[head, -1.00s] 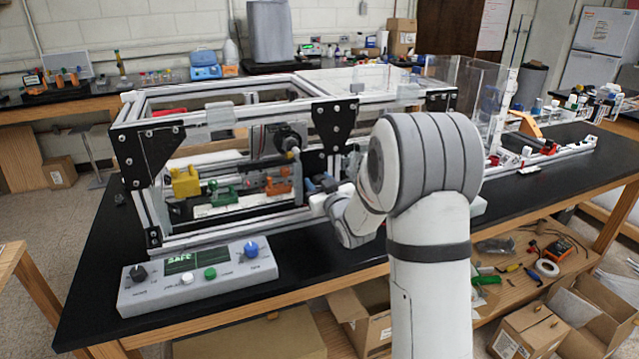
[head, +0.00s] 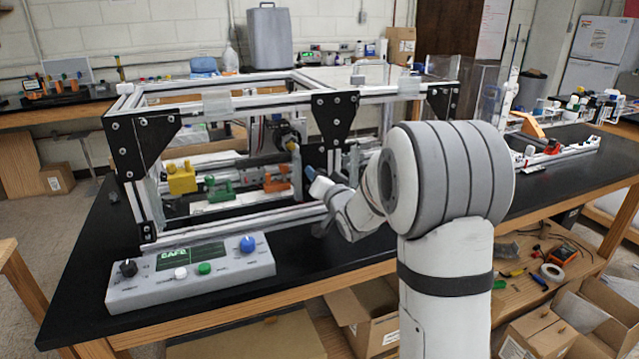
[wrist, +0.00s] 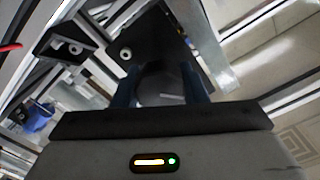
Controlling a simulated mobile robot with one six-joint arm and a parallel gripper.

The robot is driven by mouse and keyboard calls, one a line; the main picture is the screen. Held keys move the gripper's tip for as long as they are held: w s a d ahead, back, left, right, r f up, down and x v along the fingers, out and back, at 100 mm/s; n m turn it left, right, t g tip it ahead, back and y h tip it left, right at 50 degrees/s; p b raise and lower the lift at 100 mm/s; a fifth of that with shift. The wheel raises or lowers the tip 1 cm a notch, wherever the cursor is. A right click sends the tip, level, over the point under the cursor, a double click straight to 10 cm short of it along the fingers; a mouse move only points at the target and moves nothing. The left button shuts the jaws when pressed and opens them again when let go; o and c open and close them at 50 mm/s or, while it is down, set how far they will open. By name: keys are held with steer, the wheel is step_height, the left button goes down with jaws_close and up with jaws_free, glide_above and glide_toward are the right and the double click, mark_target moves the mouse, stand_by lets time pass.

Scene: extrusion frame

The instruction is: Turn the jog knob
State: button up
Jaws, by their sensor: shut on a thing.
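The control box (head: 150,290) lies flat on the black table, left of my arm. It carries a black knob (head: 129,268) at its left end, a blue knob (head: 247,244) at its right end, a white button (head: 181,273), a green button (head: 204,268) and a lit green screen. I cannot read which knob is the jog knob. My gripper (head: 312,180) is by the front of the extrusion frame, apart from the box. In the wrist view, its two blue fingers (wrist: 163,88) are shut on a dark round thing (wrist: 160,76); I cannot tell what it is.
The extrusion frame (head: 230,98) with black corner plates stands behind the box. Inside it are a yellow part (head: 182,180), a green part (head: 219,188) and an orange part (head: 277,180). Open cardboard boxes (head: 372,318) sit below the table.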

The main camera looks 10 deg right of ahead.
steer(key=m, duration=0.4)
steer(key=shift+f+m+b, duration=0.1)
steer(key=shift+m+b, duration=0.2)
steer(key=shift+m, duration=1.9)
steer(key=o, duration=0.7)
steer(key=s+d, duration=0.1)
steer(key=s, duration=0.6)
steer(key=shift+s+d, duration=0.25)
steer(key=shift+s, duration=0.1)
